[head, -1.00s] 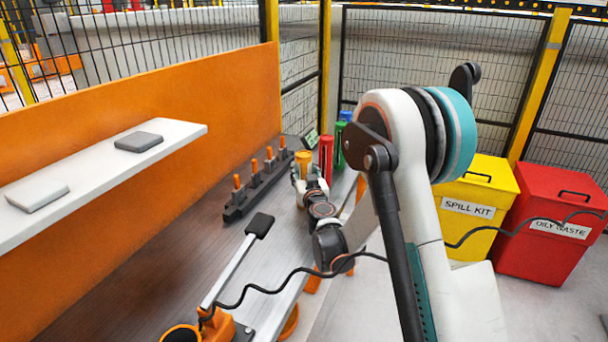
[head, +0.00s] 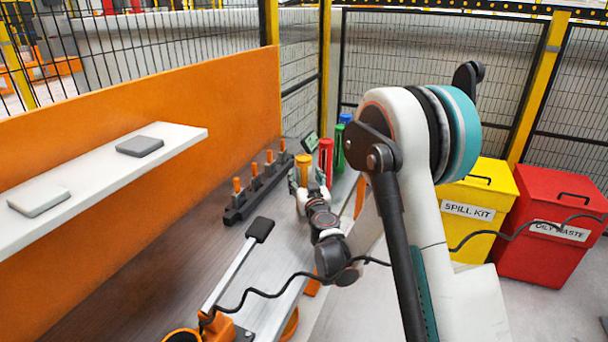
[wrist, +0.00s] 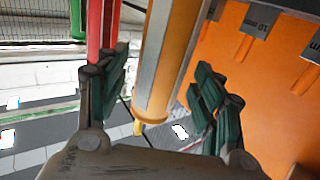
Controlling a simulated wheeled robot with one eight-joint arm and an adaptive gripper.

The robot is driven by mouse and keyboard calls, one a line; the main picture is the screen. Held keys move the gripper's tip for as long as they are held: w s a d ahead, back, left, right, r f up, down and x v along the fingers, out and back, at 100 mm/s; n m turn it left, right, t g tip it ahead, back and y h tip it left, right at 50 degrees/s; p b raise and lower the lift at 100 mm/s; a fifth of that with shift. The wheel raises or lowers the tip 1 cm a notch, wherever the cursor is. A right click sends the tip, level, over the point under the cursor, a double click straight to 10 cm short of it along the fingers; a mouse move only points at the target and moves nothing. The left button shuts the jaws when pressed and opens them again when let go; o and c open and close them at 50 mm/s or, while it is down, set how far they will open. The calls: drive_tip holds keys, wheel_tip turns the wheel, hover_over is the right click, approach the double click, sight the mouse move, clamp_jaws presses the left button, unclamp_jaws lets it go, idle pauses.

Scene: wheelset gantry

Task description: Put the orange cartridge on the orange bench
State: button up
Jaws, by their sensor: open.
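The orange cartridge (head: 304,164) stands upright at the far end of the bench (head: 285,265), which has a tall orange back panel (head: 170,118). My gripper (head: 307,184) is at the cartridge, low on its near side. In the wrist view, the cartridge (wrist: 168,65) shows as an orange cylinder with a pale stripe, between the two green-padded fingers of my gripper (wrist: 160,92). The fingers are open, with a gap visible on both sides of it. The cartridge's top is outside the wrist view, and my fingers partly hide its lower part in the head view.
A red cylinder (head: 326,157) and a green one (head: 339,148) stand close right of the cartridge. A dark rack (head: 257,183) with orange-topped pegs is to its left. A long-handled tool (head: 238,265) lies nearer. A white shelf (head: 90,185) juts from the panel.

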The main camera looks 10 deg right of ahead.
drive_tip(key=s, duration=0.9)
drive_tip(key=s+d+r+m+g+h, duration=0.3)
drive_tip(key=s+d+r+g+h, duration=0.15)
drive_tip(key=s+d+r, duration=0.5)
drive_tip(key=s+a+f+n+g+y, duration=0.1)
drive_tip(key=s+a+f+g+y, duration=0.1)
drive_tip(key=s, duration=1.1)
drive_tip(key=s+a+f+n+g+y, duration=0.1)
drive_tip(key=s+a+n+g+y, duration=0.1)
drive_tip(key=s+a, duration=0.5)
drive_tip(key=s+g+y, duration=0.1)
drive_tip(key=s+g, duration=0.1)
drive_tip(key=s, duration=0.4)
drive_tip(key=shift+a+f, duration=0.15)
drive_tip(key=shift+f, duration=0.2)
drive_tip(key=shift+s, duration=0.1)
